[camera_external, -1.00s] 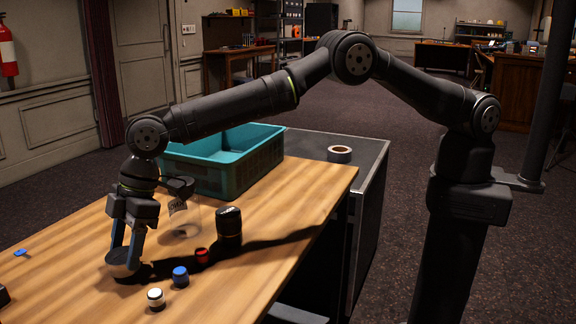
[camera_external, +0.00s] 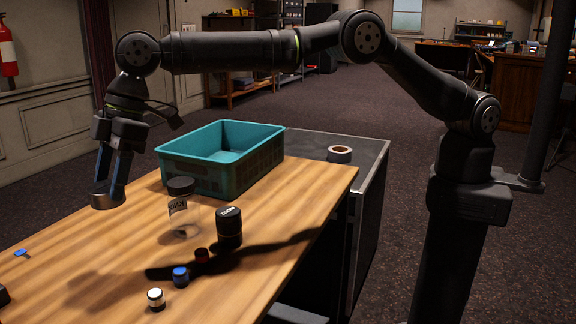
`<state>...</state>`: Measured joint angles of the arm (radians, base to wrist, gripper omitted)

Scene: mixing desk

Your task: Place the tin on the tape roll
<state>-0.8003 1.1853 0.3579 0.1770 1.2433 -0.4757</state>
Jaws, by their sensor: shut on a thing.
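My gripper (camera_external: 108,192) is shut on the tin (camera_external: 106,200), a small round grey piece held between the fingertips. The tin hangs in the air above the left part of the wooden table, clear of its top. The fingers cover part of it. The tape roll (camera_external: 340,154) lies flat on the dark surface behind and to the right of the wooden table, far to the right of my gripper. Nothing lies on it.
A teal crate (camera_external: 262,172) stands between my gripper and the tape roll. A clear jar with a dark lid (camera_external: 181,187), a black jar (camera_external: 229,228) and small red (camera_external: 202,254), blue (camera_external: 180,276) and white (camera_external: 156,298) pots stand on the wooden table (camera_external: 90,295).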

